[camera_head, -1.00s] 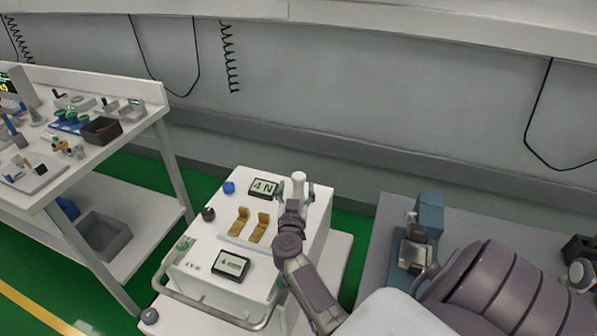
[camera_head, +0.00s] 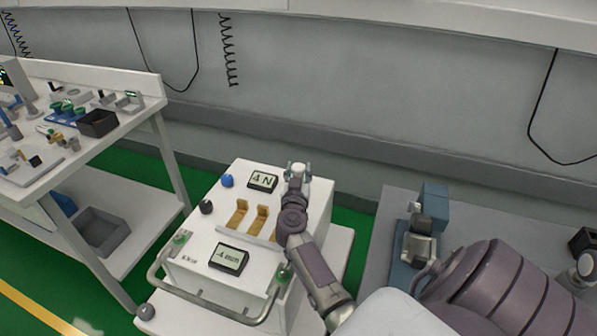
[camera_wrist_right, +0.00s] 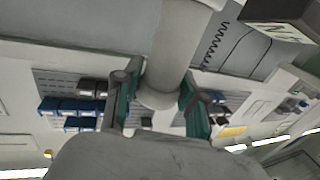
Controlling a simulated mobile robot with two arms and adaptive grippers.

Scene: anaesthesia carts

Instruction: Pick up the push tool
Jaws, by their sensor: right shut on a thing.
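The push tool is a pale grey, rounded cylinder (camera_wrist_right: 176,50) held between the green-padded fingers of my right gripper (camera_wrist_right: 160,98) in the right wrist view. In the head view my right gripper (camera_head: 298,172) is at the far right corner of the white cart (camera_head: 200,270), shut on the tool. Only a small pale part of the tool shows there between the fingers, and the gripper hides its lower part. I cannot tell whether the tool touches the cart top. My left gripper is not in view.
A white table (camera_head: 140,122) with small parts stands left. A blue-grey device (camera_head: 432,208) stands on a grey surface at right.

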